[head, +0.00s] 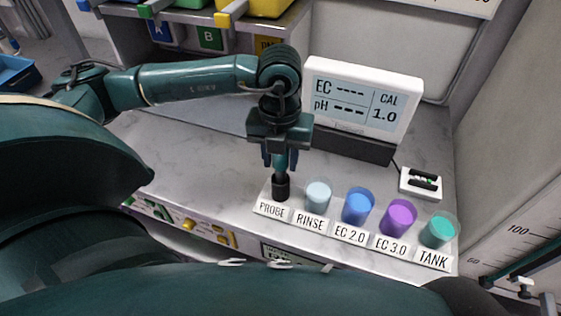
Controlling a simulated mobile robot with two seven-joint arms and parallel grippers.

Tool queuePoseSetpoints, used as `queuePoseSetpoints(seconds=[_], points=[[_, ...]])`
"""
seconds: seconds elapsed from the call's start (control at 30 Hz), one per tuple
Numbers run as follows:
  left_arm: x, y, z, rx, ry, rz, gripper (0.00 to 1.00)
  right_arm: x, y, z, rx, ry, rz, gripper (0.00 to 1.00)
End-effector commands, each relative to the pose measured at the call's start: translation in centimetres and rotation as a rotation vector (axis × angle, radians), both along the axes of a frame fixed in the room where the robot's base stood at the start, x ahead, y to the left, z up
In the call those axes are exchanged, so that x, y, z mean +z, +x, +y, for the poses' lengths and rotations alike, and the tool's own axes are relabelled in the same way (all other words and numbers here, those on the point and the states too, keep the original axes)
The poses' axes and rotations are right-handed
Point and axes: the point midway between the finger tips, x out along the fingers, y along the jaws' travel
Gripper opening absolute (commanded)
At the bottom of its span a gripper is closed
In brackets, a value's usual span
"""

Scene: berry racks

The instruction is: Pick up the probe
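The probe (280,164) stands upright at the left end of a row of cups, its lower end in a black part (281,188) behind the label "PROBE" (271,209). My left gripper (280,160) points straight down over it. Its two dark blue fingers are on either side of the probe's upper part and look spread, with a small gap on each side. The gripper body hides the probe's top. My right gripper is not in view.
Cups marked RINSE (317,196), EC 2.0 (357,207), EC 3.0 (398,217) and TANK (438,231) stand close to the right. A meter display (361,97) stands behind, with a small white device (421,184) beside it. The counter (190,165) is clear at left.

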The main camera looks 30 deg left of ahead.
Motion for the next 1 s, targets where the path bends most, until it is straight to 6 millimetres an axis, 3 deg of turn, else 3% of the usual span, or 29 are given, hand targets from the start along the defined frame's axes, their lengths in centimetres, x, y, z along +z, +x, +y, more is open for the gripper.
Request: queuePoseSetpoints(seconds=[0.33,0.63,1.0], points=[[0.0,0.0,0.0,0.000,0.000,0.000,0.08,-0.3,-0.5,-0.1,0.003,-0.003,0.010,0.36],[0.5,0.1,0.0,0.000,-0.001,-0.003,0.07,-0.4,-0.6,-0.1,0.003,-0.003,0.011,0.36],[7.3,0.1,-0.1,-0.002,-0.001,-0.006,0.07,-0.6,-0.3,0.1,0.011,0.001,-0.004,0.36]])
